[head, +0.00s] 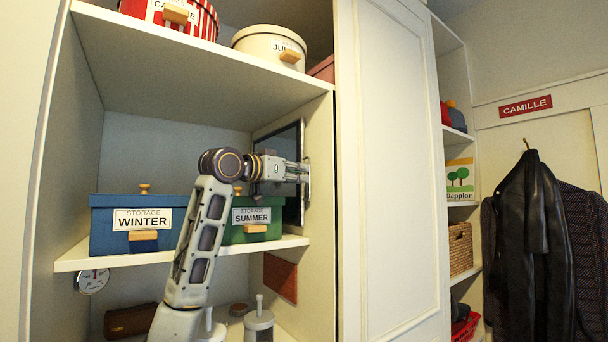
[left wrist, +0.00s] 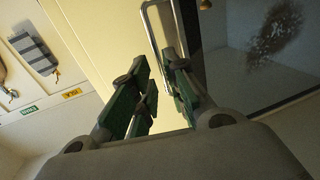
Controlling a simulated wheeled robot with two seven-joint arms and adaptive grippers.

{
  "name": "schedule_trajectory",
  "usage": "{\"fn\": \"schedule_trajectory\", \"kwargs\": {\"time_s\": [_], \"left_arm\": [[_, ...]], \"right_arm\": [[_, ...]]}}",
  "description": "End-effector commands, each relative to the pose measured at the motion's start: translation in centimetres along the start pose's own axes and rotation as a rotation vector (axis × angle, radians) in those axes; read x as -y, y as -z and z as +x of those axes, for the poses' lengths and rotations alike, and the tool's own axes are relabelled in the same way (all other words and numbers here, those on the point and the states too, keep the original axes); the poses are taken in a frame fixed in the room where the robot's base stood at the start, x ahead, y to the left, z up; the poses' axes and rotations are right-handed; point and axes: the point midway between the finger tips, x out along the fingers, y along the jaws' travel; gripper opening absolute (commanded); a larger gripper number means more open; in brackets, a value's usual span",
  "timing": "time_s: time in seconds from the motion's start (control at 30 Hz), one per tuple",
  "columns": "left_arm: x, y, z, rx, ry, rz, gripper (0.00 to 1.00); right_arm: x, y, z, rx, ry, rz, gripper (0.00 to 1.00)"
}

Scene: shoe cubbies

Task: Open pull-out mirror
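The pull-out mirror (head: 291,133) is a dark panel in a thin frame against the inner right wall of the open cubby. A metal handle (head: 306,182) stands upright at its front edge. In the left wrist view the handle (left wrist: 154,40) is a narrow U-shaped bar. My left gripper (head: 298,172) is at the handle; it also shows in the left wrist view (left wrist: 158,72). Its green-padded fingers are apart, with part of the handle in the gap. I cannot tell whether they touch it. The gripper and arm hide part of the mirror. My right gripper is not in view.
A blue WINTER box (head: 112,241) and a green SUMMER box (head: 233,236) sit on the middle shelf (head: 75,262), close to my arm. Round boxes (head: 259,37) stand on the upper shelf. A white cabinet door (head: 395,170) is right of the cubby.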

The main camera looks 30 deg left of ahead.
Motion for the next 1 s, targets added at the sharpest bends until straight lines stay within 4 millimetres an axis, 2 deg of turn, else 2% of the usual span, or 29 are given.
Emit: {"fn": "schedule_trajectory", "kwargs": {"time_s": [0.23, 0.63, 0.77, 1.0], "left_arm": [[0.0, 0.0, 2.1, 0.001, 0.0, -0.002, 0.16], [0.0, 0.0, 2.6, -0.001, 0.0, 0.0, 0.16], [0.0, 0.0, 2.6, 0.0, 0.0, 0.0, 0.0], [0.0, 0.0, 2.6, 0.0, 0.0, 0.0, 0.0]], "right_arm": [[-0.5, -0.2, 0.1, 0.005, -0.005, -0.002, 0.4], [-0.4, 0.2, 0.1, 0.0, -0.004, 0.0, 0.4], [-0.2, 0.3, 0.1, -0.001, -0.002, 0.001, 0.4], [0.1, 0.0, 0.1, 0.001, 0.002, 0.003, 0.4]]}}
